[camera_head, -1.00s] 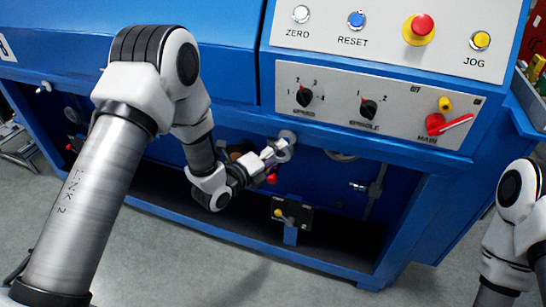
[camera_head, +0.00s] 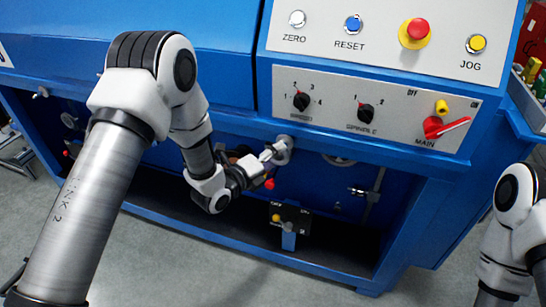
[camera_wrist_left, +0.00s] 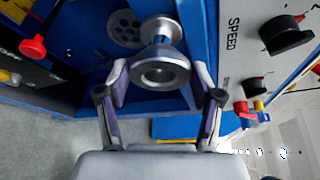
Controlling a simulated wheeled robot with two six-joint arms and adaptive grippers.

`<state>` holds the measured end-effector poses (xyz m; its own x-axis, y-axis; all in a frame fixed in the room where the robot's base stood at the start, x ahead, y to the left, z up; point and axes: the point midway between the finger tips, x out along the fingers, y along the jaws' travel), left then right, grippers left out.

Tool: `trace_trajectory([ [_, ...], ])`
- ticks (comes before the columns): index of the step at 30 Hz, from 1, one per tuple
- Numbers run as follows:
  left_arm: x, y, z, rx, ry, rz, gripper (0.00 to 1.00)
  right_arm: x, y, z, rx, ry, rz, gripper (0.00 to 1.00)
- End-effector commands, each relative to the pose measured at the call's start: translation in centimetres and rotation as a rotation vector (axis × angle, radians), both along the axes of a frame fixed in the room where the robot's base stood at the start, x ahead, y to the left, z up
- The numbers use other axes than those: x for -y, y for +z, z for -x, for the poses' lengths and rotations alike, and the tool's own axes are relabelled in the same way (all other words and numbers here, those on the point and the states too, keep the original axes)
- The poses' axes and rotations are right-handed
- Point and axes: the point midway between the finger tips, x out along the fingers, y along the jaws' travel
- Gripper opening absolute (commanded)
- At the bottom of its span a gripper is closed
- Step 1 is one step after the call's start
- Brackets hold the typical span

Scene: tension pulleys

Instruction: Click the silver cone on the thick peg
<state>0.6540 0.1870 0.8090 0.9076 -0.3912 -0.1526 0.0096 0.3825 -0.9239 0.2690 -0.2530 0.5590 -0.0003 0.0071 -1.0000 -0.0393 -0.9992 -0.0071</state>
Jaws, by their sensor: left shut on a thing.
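The silver cone (camera_wrist_left: 162,72) is a flared metal piece, its wide round end with a dark hole facing my left wrist camera. My left gripper (camera_wrist_left: 163,84) is shut on it, one finger on each side. Behind the cone, a round silver part (camera_wrist_left: 162,29) stands out from the blue machine; I take it for the thick peg's place. The cone lines up with it, but whether it is fully seated is hidden. In the head view my left gripper (camera_head: 265,158) is small, close to the silver disc (camera_head: 284,148) under the panel. My right gripper is out of view.
The blue machine's control panel (camera_head: 372,107) overhangs just above, with knobs and a red main switch (camera_head: 446,126). A small black box with a yellow button (camera_head: 290,217) stands below right. A red knob (camera_wrist_left: 34,47) shows left in the wrist view.

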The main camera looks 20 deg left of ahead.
Motion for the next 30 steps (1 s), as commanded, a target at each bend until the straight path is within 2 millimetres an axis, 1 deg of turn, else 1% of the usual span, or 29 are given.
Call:
trace_trajectory([
  [5,0.0,0.0,-0.3,0.001,-0.001,0.000,0.26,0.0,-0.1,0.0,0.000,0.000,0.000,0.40],
  [30,0.1,0.1,-3.0,0.001,0.001,0.000,0.26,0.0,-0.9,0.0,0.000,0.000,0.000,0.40],
])
